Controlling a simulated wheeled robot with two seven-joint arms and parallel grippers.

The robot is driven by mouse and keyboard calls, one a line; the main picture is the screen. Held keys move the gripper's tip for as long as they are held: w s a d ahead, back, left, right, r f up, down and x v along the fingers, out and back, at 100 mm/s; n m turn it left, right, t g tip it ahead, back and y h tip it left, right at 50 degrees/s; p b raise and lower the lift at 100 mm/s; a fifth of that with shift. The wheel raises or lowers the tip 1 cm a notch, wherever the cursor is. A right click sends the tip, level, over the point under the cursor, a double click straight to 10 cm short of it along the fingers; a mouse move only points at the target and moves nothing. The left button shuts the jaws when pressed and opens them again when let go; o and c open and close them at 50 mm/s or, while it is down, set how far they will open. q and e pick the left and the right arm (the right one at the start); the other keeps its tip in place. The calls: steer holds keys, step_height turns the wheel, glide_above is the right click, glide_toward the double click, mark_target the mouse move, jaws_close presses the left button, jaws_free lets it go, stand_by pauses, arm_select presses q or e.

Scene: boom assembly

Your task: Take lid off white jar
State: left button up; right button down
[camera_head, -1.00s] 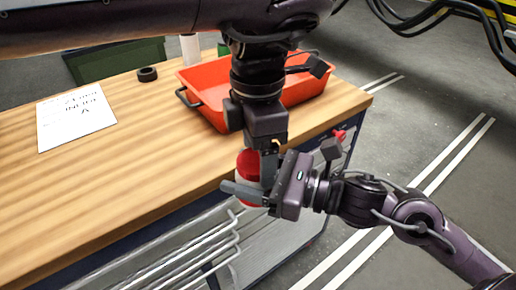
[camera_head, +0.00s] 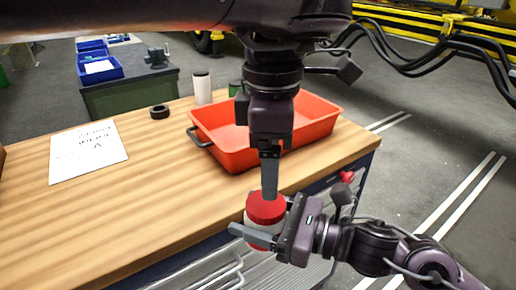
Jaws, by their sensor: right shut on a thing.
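The white jar (camera_head: 251,225) with its red lid (camera_head: 266,207) is held in front of the workbench edge. My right gripper (camera_head: 266,232) comes in from the right and is shut on the jar body, with one grey finger across its near side. The lid sits on top of the jar. My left gripper (camera_head: 270,182) points down from above, its finger tip overlapping the top of the lid in the view. Only one finger side shows, so its opening and any contact with the lid cannot be told.
A red-orange tray (camera_head: 225,148) lies on the wooden workbench (camera_head: 120,215). A white paper sheet (camera_head: 88,152), a black ring (camera_head: 159,111) and a white cylinder (camera_head: 202,88) are also there. A metal rack (camera_head: 205,278) is below the front edge.

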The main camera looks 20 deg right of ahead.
mark_target(268, 204)
arm_select(q)
steer(key=shift+s+a+r+m, duration=0.2)
steer(key=shift+a+r+m, duration=0.1)
steer(key=shift+r+m, duration=0.15)
steer(key=shift+w+f, duration=0.1)
steer(key=shift+f, duration=3.85)
steer(key=c, duration=1)
steer(key=n, duration=0.6)
steer(key=shift+c, duration=0.2)
steer(key=o, duration=1.1)
steer(key=shift+s+d, duration=0.1)
steer(key=shift+s, duration=0.1)
